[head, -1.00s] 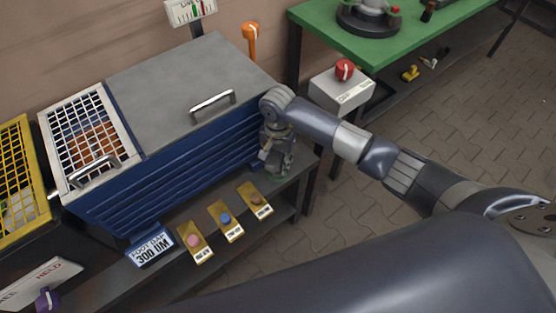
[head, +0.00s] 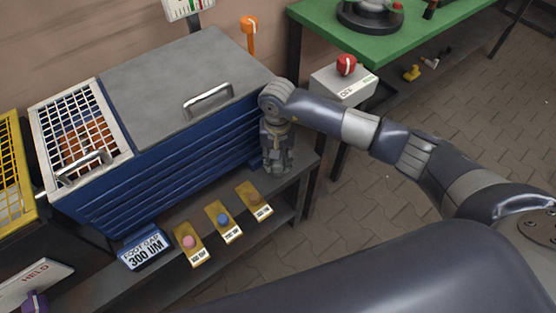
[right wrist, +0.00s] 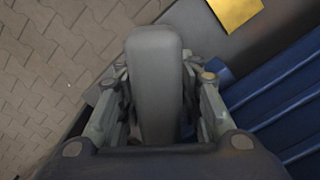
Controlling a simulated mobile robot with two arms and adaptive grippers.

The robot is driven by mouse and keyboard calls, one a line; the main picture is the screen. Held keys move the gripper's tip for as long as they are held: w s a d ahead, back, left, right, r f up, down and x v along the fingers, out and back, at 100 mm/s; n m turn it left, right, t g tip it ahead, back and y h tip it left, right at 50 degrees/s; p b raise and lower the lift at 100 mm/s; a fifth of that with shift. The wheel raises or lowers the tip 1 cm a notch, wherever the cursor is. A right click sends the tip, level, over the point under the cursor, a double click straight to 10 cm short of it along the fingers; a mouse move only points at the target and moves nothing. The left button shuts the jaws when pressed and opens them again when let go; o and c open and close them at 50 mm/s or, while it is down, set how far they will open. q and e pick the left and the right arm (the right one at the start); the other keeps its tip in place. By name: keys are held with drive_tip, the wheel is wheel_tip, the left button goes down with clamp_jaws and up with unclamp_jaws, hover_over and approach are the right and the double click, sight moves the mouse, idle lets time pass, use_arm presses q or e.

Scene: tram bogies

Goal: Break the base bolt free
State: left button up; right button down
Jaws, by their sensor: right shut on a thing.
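My right gripper (head: 278,164) points down at the right front corner of the blue machine cabinet (head: 180,165), close above the dark bench. In the right wrist view its fingers are shut on a grey rounded bar (right wrist: 156,85), which fills the space between them. I cannot tell what the bar belongs to. A small blue foot of the cabinet (head: 256,163) shows just left of the gripper. The base bolt cannot be made out; the gripper and bar cover that spot. My left gripper is not in view.
Brass plates with a pink (head: 189,241), a blue (head: 223,219) and a brown knob (head: 255,198) lie in front of the cabinet, beside a "FOOT GAP 300 UM" sign (head: 145,250). A grey box with a red knob (head: 345,83) stands behind my right arm.

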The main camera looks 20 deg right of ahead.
drive_tip(key=shift+n+b, duration=0.5)
drive_tip(key=shift+b, duration=0.05)
drive_tip(key=shift+w+n+b, duration=0.1)
drive_tip(key=shift+n+b, duration=0.25)
drive_tip(key=shift+n, duration=0.05)
drive_tip(key=shift+n+b, duration=1)
drive_tip(key=shift+b, duration=0.05)
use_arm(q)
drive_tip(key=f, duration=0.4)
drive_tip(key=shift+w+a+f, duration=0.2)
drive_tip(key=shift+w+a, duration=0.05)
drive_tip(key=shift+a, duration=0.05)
use_arm(e)
drive_tip(key=shift+n, duration=0.3)
use_arm(q)
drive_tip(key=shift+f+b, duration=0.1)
drive_tip(key=shift+b, duration=0.2)
